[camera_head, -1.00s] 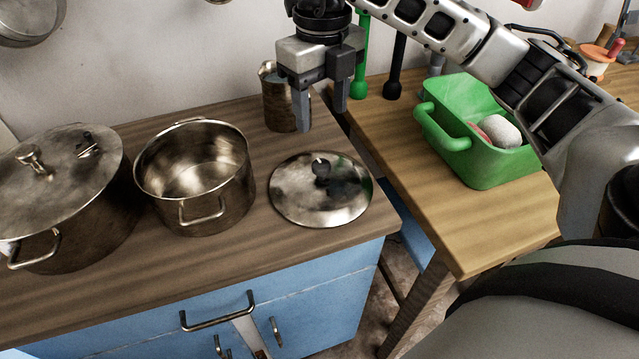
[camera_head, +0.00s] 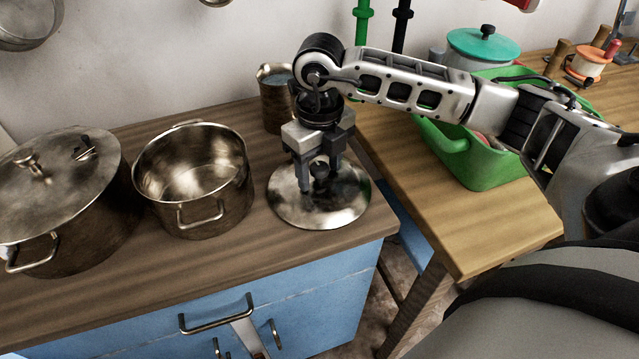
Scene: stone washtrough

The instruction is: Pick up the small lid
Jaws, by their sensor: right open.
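The small lid (camera_head: 318,210) is a round metal lid with a dark knob, lying flat on the dark wooden counter to the right of the open pot. My right gripper (camera_head: 320,184) points down over the middle of the lid, its fingers on either side of the knob (camera_head: 320,170). The jaws are open; whether a finger touches the knob or the lid I cannot tell. The gripper and its wrist hide the back part of the lid. My left gripper is not in view.
An open metal pot (camera_head: 196,190) stands left of the lid, and a large lidded pot (camera_head: 62,205) at far left. A metal jug (camera_head: 275,100) stands behind. A green basin (camera_head: 482,166) sits on the lighter table, partly behind my right arm.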

